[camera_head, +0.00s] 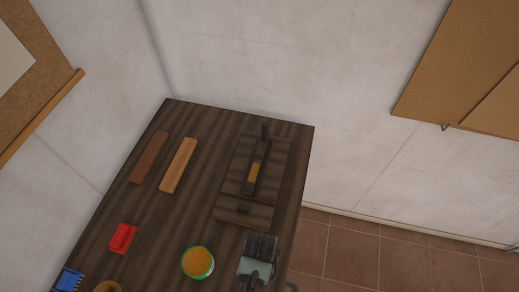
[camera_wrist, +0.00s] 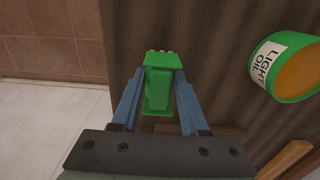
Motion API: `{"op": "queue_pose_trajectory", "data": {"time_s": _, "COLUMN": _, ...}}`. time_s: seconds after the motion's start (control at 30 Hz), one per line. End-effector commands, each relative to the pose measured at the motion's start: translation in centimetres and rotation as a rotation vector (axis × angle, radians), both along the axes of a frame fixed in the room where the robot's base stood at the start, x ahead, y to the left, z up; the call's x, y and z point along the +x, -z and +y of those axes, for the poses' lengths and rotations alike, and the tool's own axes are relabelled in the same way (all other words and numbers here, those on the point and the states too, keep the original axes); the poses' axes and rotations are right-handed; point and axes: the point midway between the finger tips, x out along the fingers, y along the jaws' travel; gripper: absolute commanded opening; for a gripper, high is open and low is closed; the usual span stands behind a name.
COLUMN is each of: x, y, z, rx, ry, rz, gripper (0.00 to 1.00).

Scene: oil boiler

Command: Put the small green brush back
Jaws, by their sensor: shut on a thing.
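My gripper (camera_wrist: 159,86) is shut on the small green brush (camera_wrist: 163,70), which sits between its two blue fingers in the wrist view. Pale bristle ends show at the brush's far edge. Below it is the dark brown tabletop, near an edge with floor beyond; the gap between brush and table is hard to judge. In the head view my gripper (camera_head: 257,264) is over the table's front right, and I cannot make out the brush there. A red brush-like block (camera_head: 123,239) and a blue one (camera_head: 68,280) lie along the table's left side.
A green-rimmed "LIGHT OIL" can (camera_head: 198,262) stands left of my gripper; it also shows in the wrist view (camera_wrist: 283,68). Two wooden bars (camera_head: 150,157) (camera_head: 179,165) lie at the back left. A dark wooden stand (camera_head: 230,212) with a tool is at the back right.

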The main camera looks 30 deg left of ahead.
Motion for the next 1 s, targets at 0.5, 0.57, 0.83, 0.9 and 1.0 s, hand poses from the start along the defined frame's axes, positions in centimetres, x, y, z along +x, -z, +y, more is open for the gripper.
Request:
{"op": "queue_pose_trajectory", "data": {"time_s": 0.5, "x": 0.0, "y": 0.3, "z": 0.0, "rx": 0.000, "ry": -0.001, "rz": 0.001, "gripper": 0.74}}
{"op": "queue_pose_trajectory", "data": {"time_s": 0.57, "x": 0.0, "y": 0.3, "z": 0.0, "rx": 0.000, "ry": -0.001, "rz": 0.001, "gripper": 0.74}}
{"op": "queue_pose_trajectory", "data": {"time_s": 0.83, "x": 0.0, "y": -0.2, "z": 0.0, "rx": 0.000, "ry": 0.000, "rz": 0.000, "gripper": 0.74}}
{"op": "queue_pose_trajectory", "data": {"time_s": 0.9, "x": 0.0, "y": -0.5, "z": 0.0, "rx": 0.000, "ry": -0.001, "rz": -0.001, "gripper": 0.74}}
{"op": "queue_pose_trajectory", "data": {"time_s": 1.0, "x": 0.0, "y": -1.7, "z": 0.1, "rx": 0.001, "ry": -0.001, "rz": -0.001, "gripper": 0.74}}
